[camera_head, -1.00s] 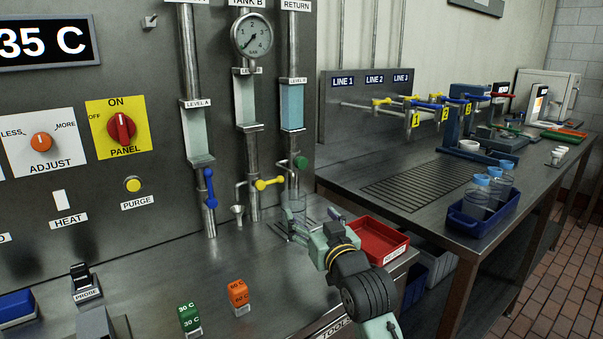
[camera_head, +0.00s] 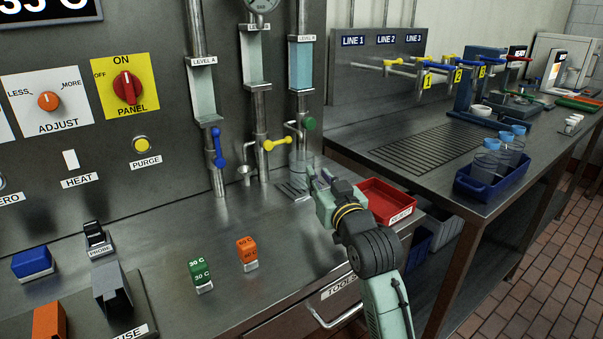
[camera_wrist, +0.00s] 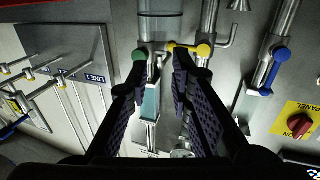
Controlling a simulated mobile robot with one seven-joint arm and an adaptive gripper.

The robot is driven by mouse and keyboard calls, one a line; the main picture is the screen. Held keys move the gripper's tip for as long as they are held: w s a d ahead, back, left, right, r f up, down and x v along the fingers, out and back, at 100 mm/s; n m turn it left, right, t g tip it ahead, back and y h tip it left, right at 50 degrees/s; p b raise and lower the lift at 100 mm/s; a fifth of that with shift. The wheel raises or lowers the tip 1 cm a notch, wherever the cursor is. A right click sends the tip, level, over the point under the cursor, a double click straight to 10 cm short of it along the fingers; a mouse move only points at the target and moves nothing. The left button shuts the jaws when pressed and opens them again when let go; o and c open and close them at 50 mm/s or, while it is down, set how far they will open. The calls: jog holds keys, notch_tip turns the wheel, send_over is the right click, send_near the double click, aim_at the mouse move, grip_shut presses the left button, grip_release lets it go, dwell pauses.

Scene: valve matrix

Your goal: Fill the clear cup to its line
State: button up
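The clear cup (camera_head: 299,166) stands upright on the small grate, below the RETURN column with its green knob (camera_head: 310,124). Its fill level and line are too small to tell in the head view. In the upside-down wrist view a clear cylinder, likely the cup (camera_wrist: 160,27), shows beyond my fingertips. My gripper (camera_head: 319,179) is in front and right of the cup; in the wrist view its black fingers (camera_wrist: 164,75) are apart, with nothing seen held between them. The yellow lever (camera_head: 276,144) on the middle column lies sideways.
A funnel (camera_head: 243,174) stands left of the cup. A red tray (camera_head: 388,199) lies right of my gripper at the bench edge. Green (camera_head: 200,275) and orange (camera_head: 247,253) blocks stand at the front. A second bench holds a blue bin (camera_head: 483,192) of bottles.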

grip_shut()
dwell(1.2)
